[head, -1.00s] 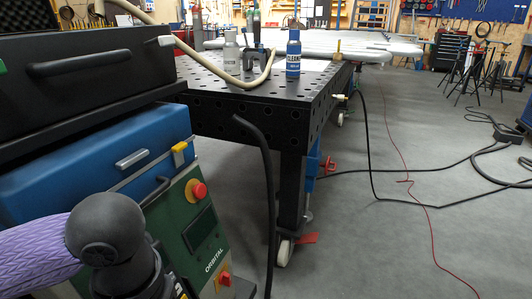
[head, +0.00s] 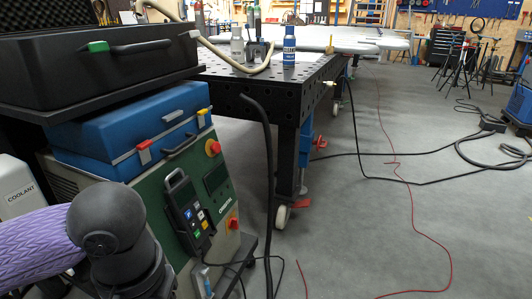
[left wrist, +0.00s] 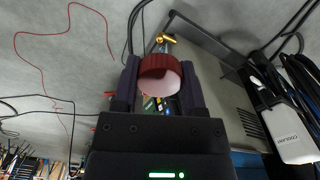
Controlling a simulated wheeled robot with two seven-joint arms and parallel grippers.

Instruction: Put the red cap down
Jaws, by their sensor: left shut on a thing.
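The red cap (left wrist: 160,68) shows in the left wrist view, with its pale round inside facing the camera. My left gripper (left wrist: 159,78) is shut on it, one dark finger on each side. The cap is held clear of the grey floor behind it. In the head view only my left arm with its purple sleeve and black wrist joint shows at lower left; the gripper and cap are not visible there. My right gripper is in neither view.
A green machine (head: 150,195) with a pendant (head: 187,212) stands beside my left arm, with a blue case (head: 130,140) and an open black case (head: 90,65) above. A black perforated table (head: 270,100) holds bottles. Cables (head: 390,160) cross the open floor at right.

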